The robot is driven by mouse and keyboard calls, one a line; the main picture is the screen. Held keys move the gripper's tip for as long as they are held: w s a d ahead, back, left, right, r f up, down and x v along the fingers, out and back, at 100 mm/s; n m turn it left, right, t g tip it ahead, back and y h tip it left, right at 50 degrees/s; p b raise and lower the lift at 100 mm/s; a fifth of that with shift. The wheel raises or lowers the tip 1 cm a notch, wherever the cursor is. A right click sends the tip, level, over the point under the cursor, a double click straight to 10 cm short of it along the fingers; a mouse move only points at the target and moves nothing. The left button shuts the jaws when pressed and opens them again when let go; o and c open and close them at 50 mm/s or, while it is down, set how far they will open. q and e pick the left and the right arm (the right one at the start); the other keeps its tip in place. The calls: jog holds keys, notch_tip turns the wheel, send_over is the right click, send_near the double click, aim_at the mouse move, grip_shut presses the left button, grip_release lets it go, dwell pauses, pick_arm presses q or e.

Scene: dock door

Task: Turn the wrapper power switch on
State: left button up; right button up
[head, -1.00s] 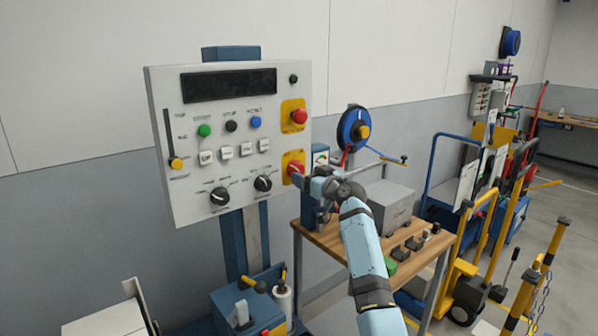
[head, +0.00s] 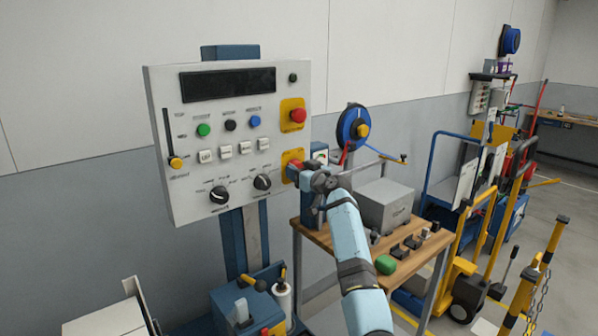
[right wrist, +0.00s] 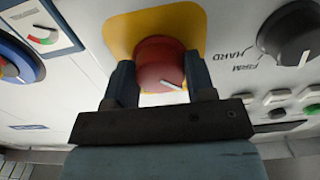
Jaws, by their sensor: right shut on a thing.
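The wrapper control panel (head: 165,130) is a light grey box on a blue post, with a dark blank display (head: 228,84). Its power switch is a red rotary knob on a yellow plate (head: 291,155) at the lower right; my right gripper (head: 297,172) hides most of the knob in the head view. In the right wrist view the red knob (right wrist: 160,62) sits between both fingers of my right gripper (right wrist: 162,82), which is shut on it. A white mark on the knob points obliquely. My left gripper is not in view.
A red button (head: 298,116) on another yellow plate sits just above. Two black dials (head: 262,182) and several buttons are to the left on the panel. A wooden workbench (head: 330,238) with a grey box (head: 385,205) stands behind my right arm.

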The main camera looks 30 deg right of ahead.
jog(key=shift+m, duration=0.3)
jog(key=m+p, duration=0.8)
jog(key=m, duration=0.9)
jog(key=shift+p, duration=0.4)
jog(key=shift+m, duration=0.3)
jog(key=o, duration=0.9)
jog(key=shift+s+d+b, duration=0.15)
jog(key=shift+s+b, duration=0.05)
jog(key=shift+s, duration=2.1)
jog(key=shift+s+d+b, duration=0.2)
jog(key=shift+s+b, duration=0.05)
jog(key=shift+s, duration=2.05)
jog(key=shift+s+d+b, duration=0.15)
jog(key=shift+s+b, duration=0.05)
jog(key=shift+s, duration=2.1)
